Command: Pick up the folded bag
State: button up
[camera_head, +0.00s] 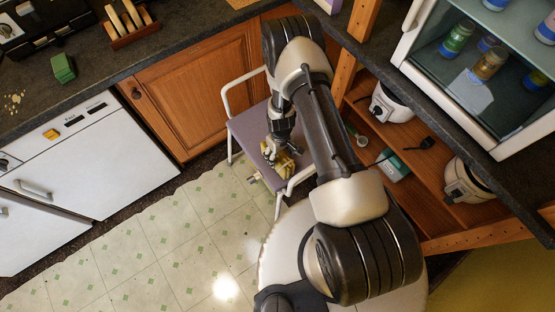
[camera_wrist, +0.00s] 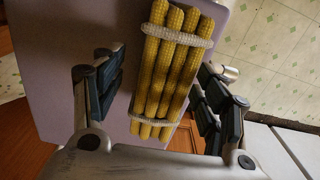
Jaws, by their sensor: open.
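I cannot make out a clear folded bag in either view. A bundle of yellow corn cobs (camera_wrist: 172,65) with pale bands shows over the mauve seat of a white-framed chair (camera_wrist: 65,30). In the head view the bundle (camera_head: 291,167) is small and partly hidden at my gripper (camera_head: 281,150). In the wrist view the fingers of my gripper (camera_wrist: 160,92) are spread wide, one set on each side of the bundle, with gaps on both sides. The bundle's near end is close to the palm. I cannot tell whether the bundle touches the palm.
The chair seat (camera_head: 249,130) stands by wooden cabinet doors (camera_head: 195,95). Open shelves (camera_head: 408,140) with white appliances lie right of my arm. A glass-fronted cabinet (camera_head: 480,75) holds jars. A green block (camera_head: 62,68) lies on the dark counter. Tiled floor (camera_head: 150,240) is clear at lower left.

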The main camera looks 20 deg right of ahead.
jog(key=shift+a+f+b, duration=0.2)
jog(key=shift+f+b, duration=1)
jog(key=shift+f, duration=1.9)
jog(key=shift+s, duration=0.1)
jog(key=c, duration=1.2)
jog(key=shift+o, duration=0.2)
jog(key=shift+r, duration=0.15)
